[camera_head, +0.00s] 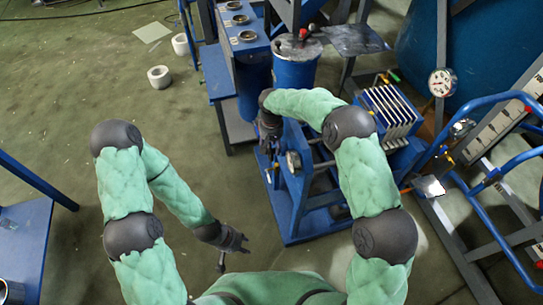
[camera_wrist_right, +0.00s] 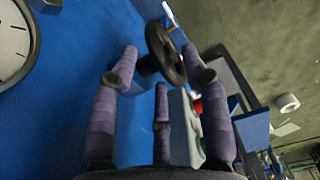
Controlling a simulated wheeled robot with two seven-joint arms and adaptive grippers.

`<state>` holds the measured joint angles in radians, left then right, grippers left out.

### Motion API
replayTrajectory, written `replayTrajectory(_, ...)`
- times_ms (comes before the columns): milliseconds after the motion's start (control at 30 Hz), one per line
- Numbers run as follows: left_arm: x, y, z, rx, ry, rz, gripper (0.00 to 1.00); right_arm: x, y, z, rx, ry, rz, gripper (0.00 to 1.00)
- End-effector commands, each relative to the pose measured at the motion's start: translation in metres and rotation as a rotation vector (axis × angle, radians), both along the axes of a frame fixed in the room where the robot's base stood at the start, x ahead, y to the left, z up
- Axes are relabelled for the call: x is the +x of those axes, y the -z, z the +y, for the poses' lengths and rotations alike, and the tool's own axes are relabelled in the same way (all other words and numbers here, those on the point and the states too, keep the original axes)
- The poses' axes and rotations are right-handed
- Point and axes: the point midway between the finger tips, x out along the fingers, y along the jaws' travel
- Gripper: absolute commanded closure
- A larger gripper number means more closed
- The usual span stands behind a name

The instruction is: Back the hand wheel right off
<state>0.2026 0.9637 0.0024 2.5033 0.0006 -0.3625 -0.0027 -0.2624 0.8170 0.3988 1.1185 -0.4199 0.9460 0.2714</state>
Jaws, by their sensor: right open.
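The dark round hand wheel (camera_wrist_right: 170,62) sits on a blue plate in the right wrist view, seen at a slant. My right gripper (camera_wrist_right: 158,68) is open, its purple fingers spread with the wheel between and just beyond the tips. I cannot tell whether they touch it. In the head view my right gripper (camera_head: 268,138) is at the left end of the blue filter press (camera_head: 290,205), and the wheel is not clear there. My left gripper (camera_head: 236,250) hangs low over the floor, fingers apart and empty, away from the press.
A gauge (camera_head: 293,160) is on the press near my right gripper, and its white dial (camera_wrist_right: 14,40) shows in the wrist view. A blue drum (camera_head: 297,68) stands behind. Blue rails (camera_head: 480,110) are at the right. The floor at the left is mostly clear, with white rings (camera_head: 159,77) farther back.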

Motion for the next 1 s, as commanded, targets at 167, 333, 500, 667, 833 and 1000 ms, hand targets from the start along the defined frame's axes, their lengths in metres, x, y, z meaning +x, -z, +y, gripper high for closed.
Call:
replayTrajectory(167, 0.000, 0.011, 0.000, 0.000, 0.000, 0.000, 0.62, 0.000, 0.034, -0.001, 0.000, 0.001, 0.001, 0.54)
replayTrajectory(333, 0.000, 0.016, 0.000, 0.000, 0.000, 0.000, 0.62, 0.001, 0.051, -0.001, 0.000, 0.001, -0.001, 0.54)
replayTrajectory(500, 0.000, 0.018, 0.000, 0.000, 0.000, 0.000, 0.62, 0.000, 0.057, 0.000, 0.000, 0.001, -0.001, 0.54)
replayTrajectory(667, 0.000, 0.018, 0.000, 0.000, 0.000, 0.000, 0.62, 0.000, 0.058, 0.000, 0.000, 0.001, -0.001, 0.54)
replayTrajectory(833, 0.000, 0.017, 0.000, 0.000, 0.000, 0.000, 0.62, 0.000, 0.057, 0.000, 0.000, 0.001, -0.001, 0.73)
replayTrajectory(1000, 0.000, 0.018, 0.000, 0.000, 0.000, 0.000, 0.62, 0.000, 0.057, 0.000, 0.000, 0.001, -0.001, 1.00)
